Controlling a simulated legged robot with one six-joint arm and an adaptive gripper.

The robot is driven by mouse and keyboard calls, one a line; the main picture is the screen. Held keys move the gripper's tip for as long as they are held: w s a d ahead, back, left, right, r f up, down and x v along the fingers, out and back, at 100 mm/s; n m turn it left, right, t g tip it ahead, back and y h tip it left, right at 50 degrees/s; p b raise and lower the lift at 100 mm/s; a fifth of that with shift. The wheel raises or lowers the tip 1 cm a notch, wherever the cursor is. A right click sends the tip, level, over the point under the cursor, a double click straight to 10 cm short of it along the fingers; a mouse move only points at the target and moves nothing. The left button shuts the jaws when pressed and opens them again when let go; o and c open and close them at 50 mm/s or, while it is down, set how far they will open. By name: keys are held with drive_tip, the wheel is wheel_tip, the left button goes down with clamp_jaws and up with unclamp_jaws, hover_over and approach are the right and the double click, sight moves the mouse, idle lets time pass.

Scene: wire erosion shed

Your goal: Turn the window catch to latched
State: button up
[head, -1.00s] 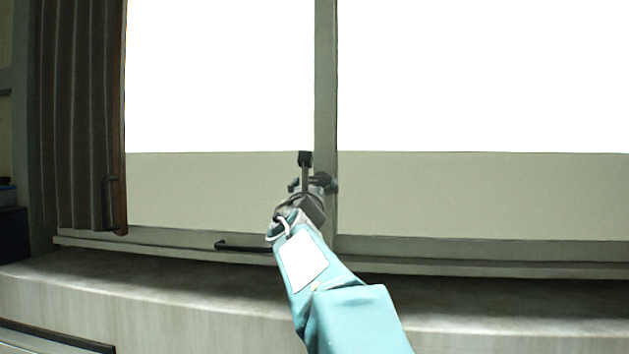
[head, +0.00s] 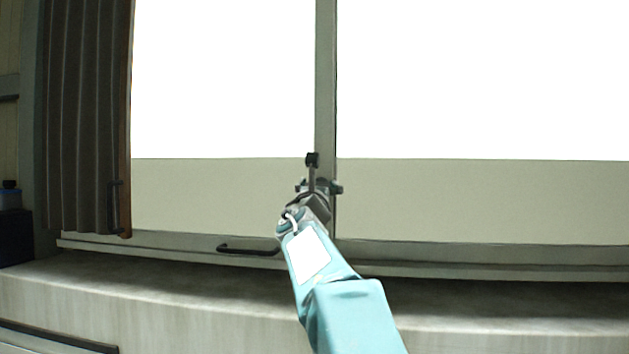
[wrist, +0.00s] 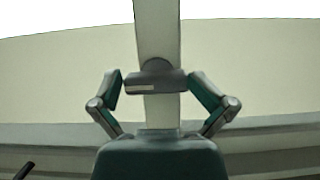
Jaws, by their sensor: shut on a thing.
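The window catch (wrist: 157,83) is a dark grey bar with a rounded hub, mounted on the upright window frame bar (head: 325,90). In the wrist view it lies about level across the frame bar, with a small pale mark on its left part. My gripper (wrist: 157,86) has one finger at each end of the catch and is shut on it. In the head view my gripper (head: 319,187) is at the frame bar, and it and my arm hide most of the catch.
A black pull handle (head: 247,250) sits low on the window's bottom rail, left of my arm. A brown pleated curtain (head: 85,120) hangs at the left. A broad pale ledge (head: 180,290) runs below the window. Space around the frame bar is clear.

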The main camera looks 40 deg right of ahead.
drive_tip(key=shift+w+d+f+m, duration=0.15)
drive_tip(key=shift+w+m, duration=0.15)
drive_tip(key=shift+m, duration=0.2)
drive_tip(key=m+g, duration=0.1)
drive_tip(key=m, duration=0.1)
drive_tip(key=m+g+h, duration=0.1)
drive_tip(key=m, duration=0.2)
drive_tip(key=shift+g, duration=0.4)
drive_tip(key=m+g, duration=0.1)
drive_tip(key=m, duration=0.2)
drive_tip(key=m+g+h, duration=0.1)
drive_tip(key=m+g, duration=0.1)
drive_tip(key=m, duration=0.1)
drive_tip(key=m+g, duration=0.1)
drive_tip(key=m, duration=0.2)
drive_tip(key=m+g, duration=0.1)
drive_tip(key=m, duration=0.1)
drive_tip(key=shift+m+y, duration=0.4)
drive_tip(key=m+g+y, duration=0.1)
drive_tip(key=m, duration=0.3)
drive_tip(key=shift+s+d+f, duration=0.1)
drive_tip(key=shift+d, duration=0.05)
drive_tip(key=shift+m, duration=0.3)
